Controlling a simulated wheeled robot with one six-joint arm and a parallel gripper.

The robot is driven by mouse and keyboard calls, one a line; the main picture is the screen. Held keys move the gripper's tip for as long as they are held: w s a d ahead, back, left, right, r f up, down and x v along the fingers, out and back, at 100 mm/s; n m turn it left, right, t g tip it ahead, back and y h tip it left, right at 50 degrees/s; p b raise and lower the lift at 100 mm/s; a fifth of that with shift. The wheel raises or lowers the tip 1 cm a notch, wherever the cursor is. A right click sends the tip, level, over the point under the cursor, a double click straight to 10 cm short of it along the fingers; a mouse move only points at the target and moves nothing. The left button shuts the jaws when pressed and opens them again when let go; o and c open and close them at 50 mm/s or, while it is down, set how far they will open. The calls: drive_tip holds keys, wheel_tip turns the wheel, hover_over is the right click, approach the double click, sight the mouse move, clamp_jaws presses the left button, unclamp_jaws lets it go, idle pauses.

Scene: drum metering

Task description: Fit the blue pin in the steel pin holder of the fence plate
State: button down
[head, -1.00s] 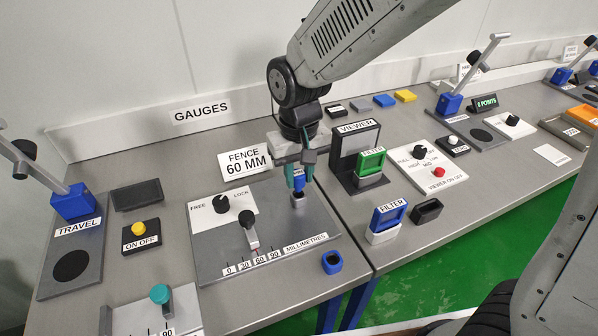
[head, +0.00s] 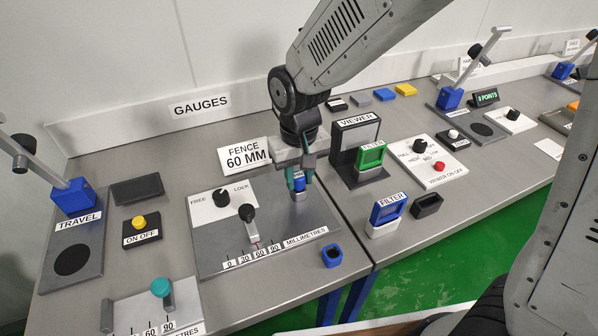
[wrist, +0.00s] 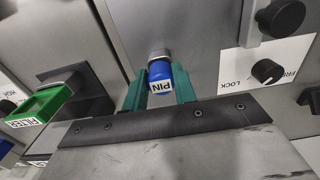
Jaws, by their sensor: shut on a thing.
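The blue pin (wrist: 160,78), with a white PIN label, is between the green fingers of my gripper (wrist: 160,92) in the wrist view. My gripper (head: 299,180) is shut on it and also shows in the head view. The steel pin holder (wrist: 158,54) is at the pin's far end; the pin lines up with it and appears to meet it. How deep the pin sits is hidden. The grey fence plate (head: 215,258) carries the holder at its upper right, plus a FREE/LOCK knob (head: 222,197) and a slider lever (head: 249,218) over a millimetre scale.
The dark viewer (head: 345,150) with a green filter (head: 371,156) stands close to the right of my gripper. A blue filter (head: 388,212) and a black holder (head: 427,205) stand further right.

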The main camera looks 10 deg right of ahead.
sight(299, 176)
drive_tip(key=shift+f, duration=0.35)
drive_tip(key=c, duration=1)
unclamp_jaws()
drive_tip(key=shift+c, duration=0.2)
drive_tip(key=shift+r, duration=3.9)
